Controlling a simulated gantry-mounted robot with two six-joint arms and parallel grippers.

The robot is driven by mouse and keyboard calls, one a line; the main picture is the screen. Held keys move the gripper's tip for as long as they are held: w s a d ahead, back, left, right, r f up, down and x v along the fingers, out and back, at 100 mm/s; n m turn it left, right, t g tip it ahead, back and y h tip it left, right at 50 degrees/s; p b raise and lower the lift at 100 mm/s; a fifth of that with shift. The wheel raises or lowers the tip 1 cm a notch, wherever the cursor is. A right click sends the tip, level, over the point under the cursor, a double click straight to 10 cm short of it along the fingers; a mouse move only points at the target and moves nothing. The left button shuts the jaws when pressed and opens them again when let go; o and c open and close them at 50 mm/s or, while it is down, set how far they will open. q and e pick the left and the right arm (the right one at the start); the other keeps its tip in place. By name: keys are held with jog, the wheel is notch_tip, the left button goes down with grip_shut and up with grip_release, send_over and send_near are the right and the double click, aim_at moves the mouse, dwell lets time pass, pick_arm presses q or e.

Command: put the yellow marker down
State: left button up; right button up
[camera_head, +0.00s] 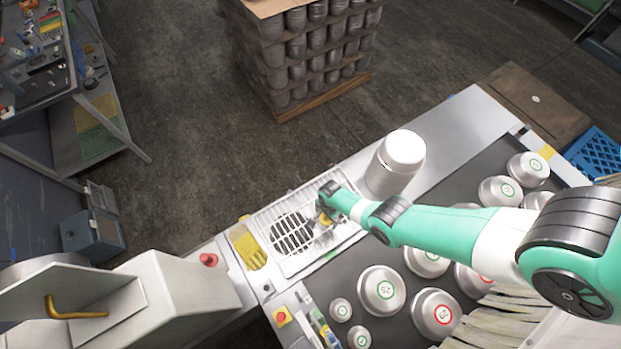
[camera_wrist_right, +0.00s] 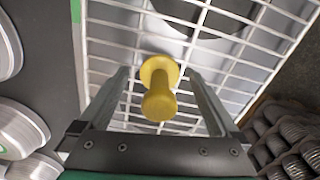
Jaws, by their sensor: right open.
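The yellow marker (camera_wrist_right: 159,98) is a short rod with a wider round end. In the right wrist view it is between the two fingers of my right gripper (camera_wrist_right: 158,78), with a visible gap on each side. Behind it is the white wire rack (camera_wrist_right: 110,42). In the head view my right gripper (camera_head: 325,220) is low over the right part of the white rack (camera_head: 265,217), and only a little yellow shows at its fingers. The gripper is open. Whether the marker touches the rack is hard to tell. My left gripper is not in view.
A stack of white lids or pans (camera_head: 402,152) stands just right of the rack.

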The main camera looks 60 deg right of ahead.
grip_shut()
dwell(0.6)
